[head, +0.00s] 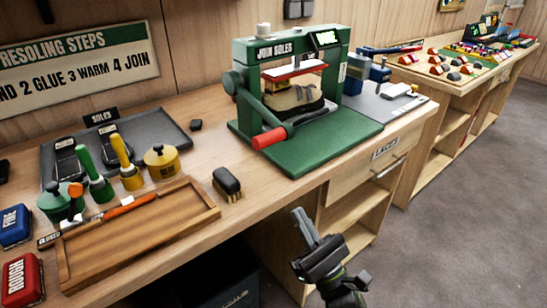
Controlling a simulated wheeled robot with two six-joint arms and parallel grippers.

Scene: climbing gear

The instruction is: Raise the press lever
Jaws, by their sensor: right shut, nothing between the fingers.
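The green press (241,63), labelled JOIN SOLES, stands on the workbench. Its lever (265,112) is a dark green arm at the press's left side. It slants down and forward to a red grip (269,139), low at the front near the press base. A shoe (293,97) sits inside the press under a red plate (294,70). My right gripper (305,222) is in front of the bench, below and right of the red grip and apart from it. Its fingers are together and hold nothing. My left gripper is not in view.
A wooden tray (140,238) lies at the bench's front left. A brush (227,182) stands between tray and press. Glue pots and green and yellow handled tools are behind the tray. A drawer (374,160) and open shelves are below the press. The floor at right is clear.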

